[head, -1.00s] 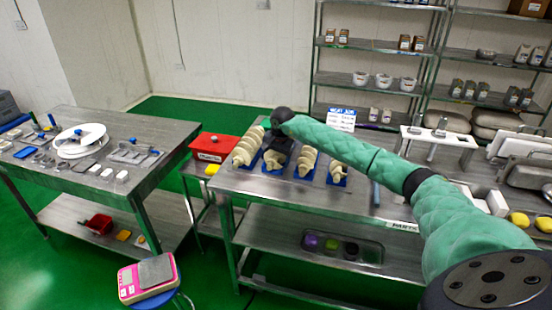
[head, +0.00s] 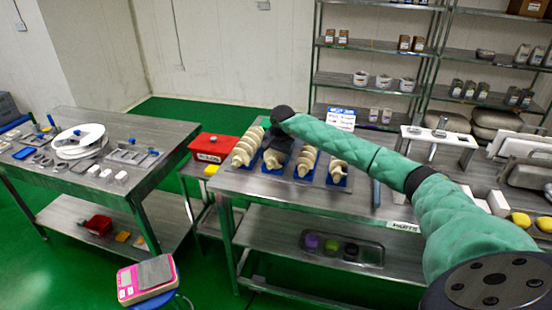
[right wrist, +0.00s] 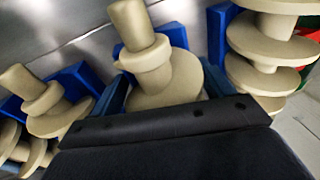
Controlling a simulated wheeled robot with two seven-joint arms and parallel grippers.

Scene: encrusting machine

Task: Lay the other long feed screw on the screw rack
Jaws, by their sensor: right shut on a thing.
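Several cream feed screws lie side by side in blue cradles on the steel table. The leftmost screw (head: 247,147) is long and lies alone in its cradle. My right gripper (head: 277,152) is over the second screw (head: 273,161), shut on it, and its dark body covers much of that screw. To its right are a third screw (head: 306,160) and a shorter-looking one (head: 338,171). My left gripper is not in view.
A red box (head: 213,146) stands left of the screws. A blue and white sign (head: 341,119) stands behind them. The left table (head: 150,130) holds a white disc and small parts. A pink scale (head: 146,280) is at the lower left.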

